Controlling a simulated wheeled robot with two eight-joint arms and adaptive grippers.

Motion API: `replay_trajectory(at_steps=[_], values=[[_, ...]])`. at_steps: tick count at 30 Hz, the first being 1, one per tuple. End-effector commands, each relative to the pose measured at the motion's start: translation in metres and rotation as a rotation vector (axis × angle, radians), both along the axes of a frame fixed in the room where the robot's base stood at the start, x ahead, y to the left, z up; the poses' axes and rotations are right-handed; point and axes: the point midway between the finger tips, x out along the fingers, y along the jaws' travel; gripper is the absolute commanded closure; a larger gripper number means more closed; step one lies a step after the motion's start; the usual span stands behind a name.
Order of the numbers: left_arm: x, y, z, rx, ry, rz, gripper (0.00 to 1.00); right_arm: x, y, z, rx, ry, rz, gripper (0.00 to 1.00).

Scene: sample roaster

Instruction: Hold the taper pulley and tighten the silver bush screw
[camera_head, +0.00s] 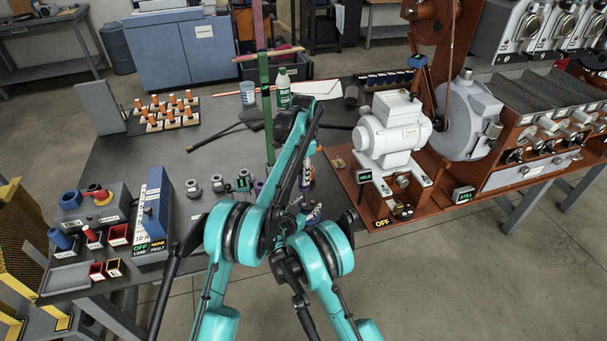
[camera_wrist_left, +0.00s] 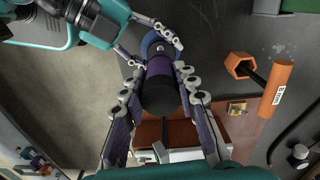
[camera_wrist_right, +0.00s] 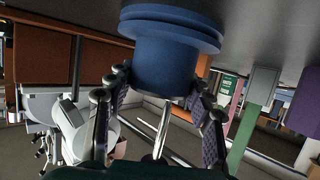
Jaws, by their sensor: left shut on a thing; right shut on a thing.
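A blue stepped round part (camera_wrist_right: 170,45), which looks like the taper pulley, sits between the fingers of my right gripper (camera_wrist_right: 157,88). A silver rod (camera_wrist_right: 164,130) runs between those fingers towards it; I cannot tell what it belongs to. In the left wrist view, my left gripper (camera_wrist_left: 160,88) is shut around a dark-ended cylinder with a purple body (camera_wrist_left: 160,72). The blue part (camera_wrist_left: 155,42) shows right beyond the cylinder, with my right gripper's fingers beside it. In the head view both grippers are close together at the bench's front edge, largely hidden by my arms. The silver screw is not clearly visible.
A white motor (camera_head: 395,130) stands on a brown base right of my arms. A switch box (camera_head: 153,215) and several grey round parts (camera_head: 218,184) are left.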

Motion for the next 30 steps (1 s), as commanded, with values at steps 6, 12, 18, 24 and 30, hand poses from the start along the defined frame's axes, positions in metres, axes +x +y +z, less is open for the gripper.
replay_trajectory(at_steps=[6,12,18,24,30], values=[[0.0010,0.0003,0.0000,0.000,0.000,-0.320,1.00,-0.0002,-0.0001,-0.0005,0.001,0.000,0.000,0.87],[0.0020,0.0003,0.0000,0.000,0.000,-0.617,1.00,-0.0001,-0.0001,-0.0005,0.001,0.000,0.000,0.87],[0.0022,0.0002,0.0001,0.000,0.000,-0.706,1.00,-0.0001,-0.0001,-0.0005,0.000,0.001,0.000,0.87],[0.0018,0.0003,0.0001,0.000,0.000,-0.614,1.00,-0.0001,-0.0001,-0.0004,0.000,0.001,0.000,0.87],[0.0019,0.0002,0.0002,0.000,0.000,-0.614,1.00,-0.0001,-0.0001,-0.0004,0.000,0.001,0.000,0.87]])
